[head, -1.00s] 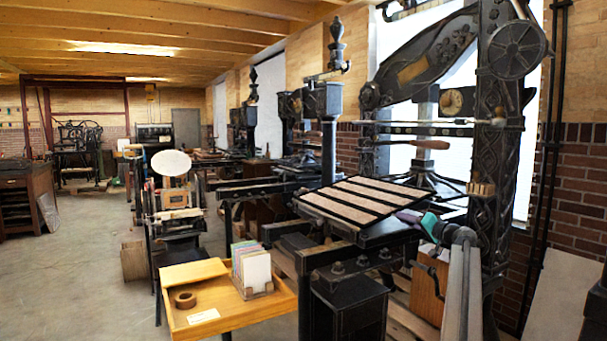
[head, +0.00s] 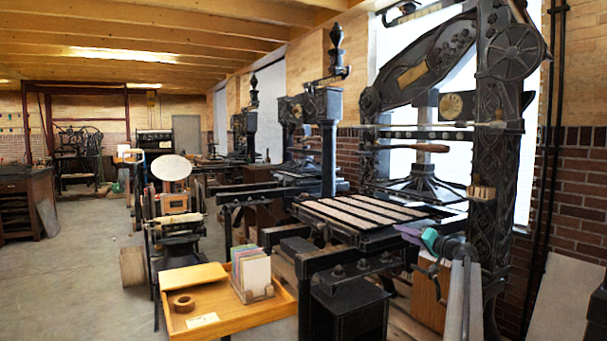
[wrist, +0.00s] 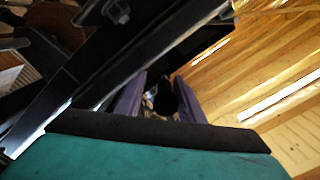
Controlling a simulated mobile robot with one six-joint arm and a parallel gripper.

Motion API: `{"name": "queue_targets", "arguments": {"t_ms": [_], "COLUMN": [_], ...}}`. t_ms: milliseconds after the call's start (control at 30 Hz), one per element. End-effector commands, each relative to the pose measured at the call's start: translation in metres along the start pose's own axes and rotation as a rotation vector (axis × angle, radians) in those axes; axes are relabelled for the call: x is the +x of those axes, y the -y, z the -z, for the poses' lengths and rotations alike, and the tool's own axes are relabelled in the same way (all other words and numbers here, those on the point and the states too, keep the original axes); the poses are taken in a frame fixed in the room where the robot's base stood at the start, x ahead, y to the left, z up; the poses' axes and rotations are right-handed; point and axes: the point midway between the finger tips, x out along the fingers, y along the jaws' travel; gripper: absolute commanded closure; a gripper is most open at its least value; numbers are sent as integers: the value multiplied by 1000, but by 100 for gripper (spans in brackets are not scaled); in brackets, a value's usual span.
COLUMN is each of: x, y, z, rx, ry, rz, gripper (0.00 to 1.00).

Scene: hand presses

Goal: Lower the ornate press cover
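The ornate press (head: 497,180) stands at the right, a tall black frame with cast decoration. Its cover (head: 362,214), a dark frame with pale slats, lies almost flat over the press bed in the head view. My gripper (head: 408,232), with purple fingers and a teal body, is at the cover's right front edge; whether it touches is unclear. In the wrist view, the two purple fingers (wrist: 157,98) stand apart with a dark shape between or beyond them. A dark bar, perhaps part of the press, crosses that view at upper left. No grip on the cover shows.
A yellow wooden table (head: 225,310) with a rack of colored cards (head: 252,272) and a tape roll (head: 184,304) stands at front left. A smaller press (head: 175,210) is behind it. The brick wall (head: 575,190) bounds the right. Open floor lies at left.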

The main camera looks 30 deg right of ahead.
Motion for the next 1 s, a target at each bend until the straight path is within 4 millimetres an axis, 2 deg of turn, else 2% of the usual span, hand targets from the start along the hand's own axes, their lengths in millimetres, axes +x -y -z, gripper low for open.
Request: {"name": "queue_targets", "arguments": {"t_ms": [33,233,633,1000], "x": [0,0,-2,-21], "y": [0,2,2,2], "z": [1,2,3,3], "rx": [0,-1,-1,-1], "ry": [-1,-4,-5,-6], "rz": [0,1,1,1], "gripper": [56,22,22,22]}}
